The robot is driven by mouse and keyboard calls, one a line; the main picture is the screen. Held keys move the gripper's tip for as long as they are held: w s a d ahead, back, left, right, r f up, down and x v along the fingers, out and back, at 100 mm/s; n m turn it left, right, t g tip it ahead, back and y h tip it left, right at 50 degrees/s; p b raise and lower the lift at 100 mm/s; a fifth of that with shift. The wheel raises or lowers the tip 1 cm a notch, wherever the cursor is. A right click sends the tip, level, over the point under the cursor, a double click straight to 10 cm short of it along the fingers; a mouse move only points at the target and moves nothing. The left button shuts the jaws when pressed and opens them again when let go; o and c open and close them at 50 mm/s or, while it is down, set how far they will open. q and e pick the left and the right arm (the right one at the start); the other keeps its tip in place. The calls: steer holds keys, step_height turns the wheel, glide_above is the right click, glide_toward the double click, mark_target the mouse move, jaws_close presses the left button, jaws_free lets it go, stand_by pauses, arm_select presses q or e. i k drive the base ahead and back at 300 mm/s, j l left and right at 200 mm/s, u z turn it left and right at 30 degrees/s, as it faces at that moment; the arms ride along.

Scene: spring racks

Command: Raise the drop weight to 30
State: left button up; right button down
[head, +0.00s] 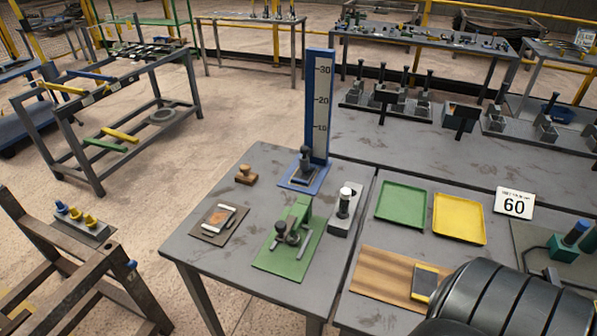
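The blue drop tester (318,105) stands upright at the back of the near grey table. A dark weight with a knob (305,160) sits low at the foot of the scale, over the blue base, well below the 30 mark. Neither of my grippers is in view. A large black ribbed part at the lower right looks like my own arm; no fingers show on it.
Near the tester are a wooden stamp (246,175), a green fixture (290,240), a grey block with a white-topped pin (344,205) and a brown mat (208,226).

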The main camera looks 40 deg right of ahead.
mark_target(304, 159)
steer(key=z, duration=1.35)
steer(key=i+j+z, duration=0.3)
steer(key=j, duration=0.2)
steer(key=j+z, duration=0.3)
steer(key=j, duration=0.2)
steer(key=i+j+z, duration=0.15)
steer(key=j+z, duration=0.15)
steer(key=j, duration=0.3)
steer(key=j+z, duration=0.3)
steer(key=j, duration=0.3)
steer(key=i, duration=0.05)
